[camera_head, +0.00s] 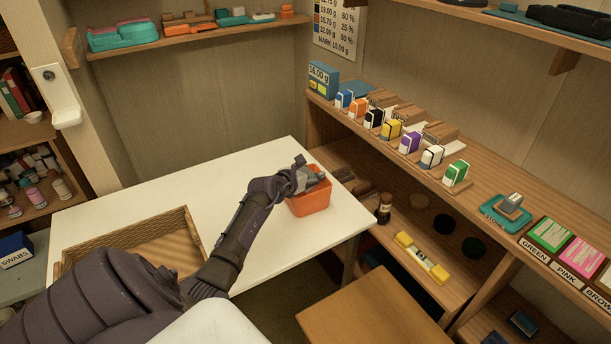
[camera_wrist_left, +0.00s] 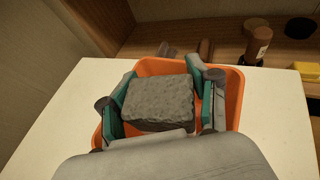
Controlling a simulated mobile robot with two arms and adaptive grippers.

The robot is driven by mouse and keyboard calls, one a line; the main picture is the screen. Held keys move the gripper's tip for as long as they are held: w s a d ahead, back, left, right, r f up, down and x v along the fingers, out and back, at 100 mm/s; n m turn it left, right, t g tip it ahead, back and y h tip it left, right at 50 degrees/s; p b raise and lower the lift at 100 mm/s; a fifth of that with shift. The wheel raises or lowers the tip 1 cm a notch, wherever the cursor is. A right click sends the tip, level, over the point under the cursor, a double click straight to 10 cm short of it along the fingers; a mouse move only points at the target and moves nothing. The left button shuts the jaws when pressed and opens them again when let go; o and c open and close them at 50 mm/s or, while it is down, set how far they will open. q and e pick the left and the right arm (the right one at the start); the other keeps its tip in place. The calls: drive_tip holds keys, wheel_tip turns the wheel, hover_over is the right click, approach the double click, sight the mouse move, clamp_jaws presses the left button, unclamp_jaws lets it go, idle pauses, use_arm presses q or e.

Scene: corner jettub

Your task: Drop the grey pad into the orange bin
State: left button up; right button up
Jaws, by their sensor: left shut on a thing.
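The orange bin (camera_head: 310,203) stands on the white table near its right corner. My left gripper (camera_head: 310,176) is over the bin's opening. In the left wrist view the gripper (camera_wrist_left: 162,98) is shut on the grey pad (camera_wrist_left: 160,102), a rough grey block held between its two green-lined fingers. The orange bin (camera_wrist_left: 236,95) shows around and beneath the pad there. I cannot tell how far the pad is above the bin's floor. The pad is hard to make out in the head view. My right gripper is not in view.
The white table (camera_head: 150,205) is mostly clear, with a woven tray (camera_head: 185,222) at its front left. A wooden shelf (camera_head: 480,205) with several small coloured boxes runs along the right. A brown bottle (camera_head: 384,208) stands on the lower shelf near the bin.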

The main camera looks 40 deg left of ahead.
use_arm(q)
drive_tip(key=shift+s+d+f, duration=0.2)
drive_tip(key=shift+d+f, duration=0.1)
drive_tip(key=shift+f, duration=0.45)
drive_tip(key=o, duration=1)
drive_tip(key=shift+o, duration=0.2)
drive_tip(key=shift+d, duration=0.1)
drive_tip(key=shift+s, duration=0.1)
drive_tip(key=r+v, duration=0.1)
drive_tip(key=v, duration=1.1)
drive_tip(key=shift+w+a+r, duration=0.2)
drive_tip(key=shift+w+a, duration=0.05)
drive_tip(key=shift+a, duration=0.15)
drive_tip(key=shift+d, duration=0.1)
